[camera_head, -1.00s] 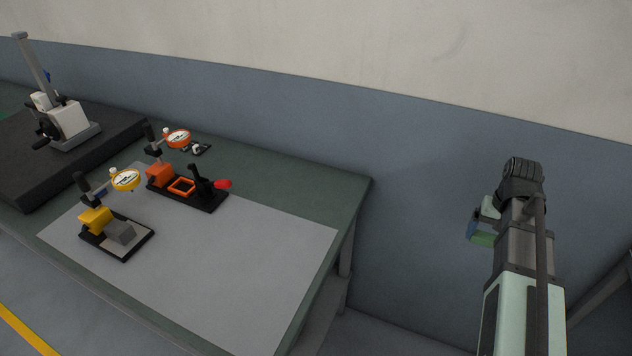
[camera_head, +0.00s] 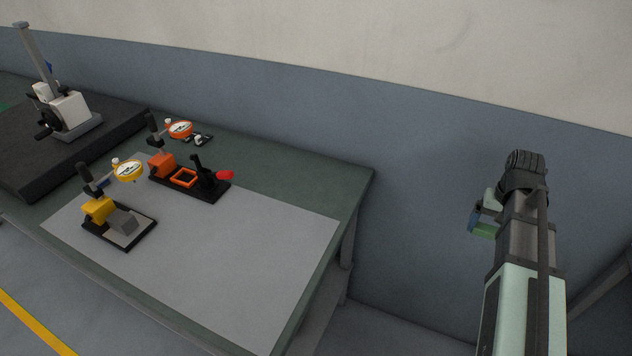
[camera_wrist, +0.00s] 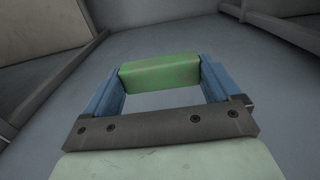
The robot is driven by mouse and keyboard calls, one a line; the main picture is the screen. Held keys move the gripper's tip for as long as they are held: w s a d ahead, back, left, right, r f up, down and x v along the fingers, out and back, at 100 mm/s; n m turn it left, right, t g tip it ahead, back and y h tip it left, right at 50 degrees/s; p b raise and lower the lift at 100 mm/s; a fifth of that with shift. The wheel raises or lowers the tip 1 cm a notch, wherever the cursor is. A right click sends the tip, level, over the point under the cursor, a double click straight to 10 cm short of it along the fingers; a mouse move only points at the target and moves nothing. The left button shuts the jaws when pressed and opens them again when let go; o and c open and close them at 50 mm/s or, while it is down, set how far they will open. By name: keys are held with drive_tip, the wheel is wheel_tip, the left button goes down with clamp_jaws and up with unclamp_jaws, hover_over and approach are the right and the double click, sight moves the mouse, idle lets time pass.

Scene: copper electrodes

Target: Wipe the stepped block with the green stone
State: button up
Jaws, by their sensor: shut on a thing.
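The green stone (camera_wrist: 160,71) is a green block held between the two blue fingers of my gripper (camera_wrist: 160,78) in the wrist view. In the head view my gripper (camera_head: 477,222) is at the right, off the table's right side, and the green stone (camera_head: 484,231) shows partly at its tip. The stepped block (camera_head: 123,222) is grey and sits on the small black-framed base of the yellow gauge stand, at the left of the table. My gripper is well apart from it.
The yellow dial gauge (camera_head: 128,170) overhangs near the stepped block. An orange gauge stand (camera_head: 163,163) with a red-tipped lever (camera_head: 225,174) stands behind it. A black slab (camera_head: 50,150) bears a lever device. The grey mat (camera_head: 240,260) is clear at its middle and right.

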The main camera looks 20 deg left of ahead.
drive_tip(key=s+a+r+n, duration=0.1)
drive_tip(key=a+r+n, duration=0.2)
drive_tip(key=a, duration=1.1)
drive_tip(key=s+a+r+n, duration=0.1)
drive_tip(key=a+r+n, duration=0.1)
drive_tip(key=a, duration=1.3)
drive_tip(key=s+a+r+n, duration=0.1)
drive_tip(key=a+r+n, duration=0.2)
drive_tip(key=a, duration=1.1)
wheel_tip(320, 180, up, 6)
drive_tip(key=f+n, duration=0.1)
drive_tip(key=n, duration=0.9)
hover_over(118, 217)
drive_tip(key=shift+w+a+f, duration=0.1)
drive_tip(key=shift+a+f, duration=0.05)
drive_tip(key=shift+f, duration=2.45)
drive_tip(key=shift+d+f, duration=0.65)
drive_tip(key=shift+f, duration=0.25)
drive_tip(key=shift+c, duration=0.5)
drive_tip(key=shift+d, duration=1.45)
drive_tip(key=shift+a, duration=2.3)
wheel_tip(118, 217, up, 3)
drive_tip(key=shift+d+f, duration=0.15)
drive_tip(key=shift+r, duration=2.75)
